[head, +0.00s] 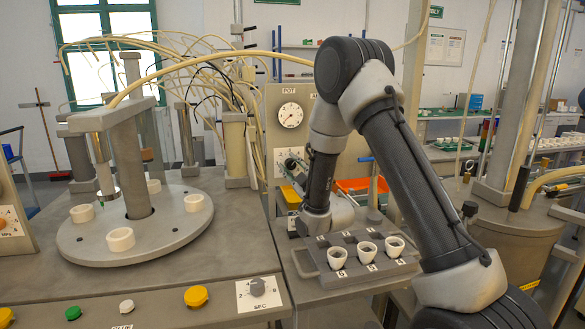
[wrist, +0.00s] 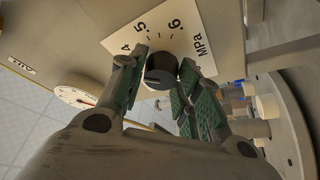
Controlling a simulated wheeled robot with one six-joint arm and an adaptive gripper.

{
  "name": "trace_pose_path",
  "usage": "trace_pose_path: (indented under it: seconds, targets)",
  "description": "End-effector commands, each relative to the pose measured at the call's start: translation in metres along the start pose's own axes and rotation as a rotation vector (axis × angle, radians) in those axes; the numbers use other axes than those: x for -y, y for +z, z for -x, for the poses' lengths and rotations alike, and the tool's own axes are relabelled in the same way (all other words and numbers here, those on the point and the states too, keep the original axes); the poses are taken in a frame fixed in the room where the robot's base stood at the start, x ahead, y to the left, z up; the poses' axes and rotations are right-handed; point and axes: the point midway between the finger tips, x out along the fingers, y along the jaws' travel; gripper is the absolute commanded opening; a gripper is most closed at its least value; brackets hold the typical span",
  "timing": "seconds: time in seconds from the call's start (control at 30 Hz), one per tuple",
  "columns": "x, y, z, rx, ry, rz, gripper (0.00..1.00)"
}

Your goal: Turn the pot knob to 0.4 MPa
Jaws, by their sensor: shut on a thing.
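The pot knob (wrist: 161,69) is a dark round knob on a white scale plate (wrist: 205,38) marked 4, 5, 6 and MPa in the wrist view. My gripper (wrist: 162,75) has its green-padded fingers on either side of the knob and is shut on it. The knob's pointer direction is not clear. In the head view my gripper (head: 292,163) is at the panel under the POT gauge (head: 290,115). The knob cannot be made out there. The gauge also shows at the left of the wrist view (wrist: 78,88).
A grey block (head: 358,270) with several white cups stands below my forearm. To the left is a round turntable (head: 160,235) with white rings. Pale hoses arch above it. A front panel has a SEC knob (head: 258,286) and coloured buttons.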

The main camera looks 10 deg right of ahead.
Motion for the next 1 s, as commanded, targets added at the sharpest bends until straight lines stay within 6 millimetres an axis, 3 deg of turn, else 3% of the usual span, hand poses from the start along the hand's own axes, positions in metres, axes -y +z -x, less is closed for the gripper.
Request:
trace_pose_path:
  seconds: [0.33,0.9,0.93,1.0]
  targets:
    - [0.0017,0.0018,0.0012,0.006,0.054,-0.137,0.1]
    - [0.0017,0.0018,0.0012,0.006,0.065,-0.165,0.1]
    - [0.0017,0.0019,0.0012,0.006,0.065,-0.165,0.37]
    - [0.0016,0.0017,0.0011,0.006,0.065,-0.165,0.5]
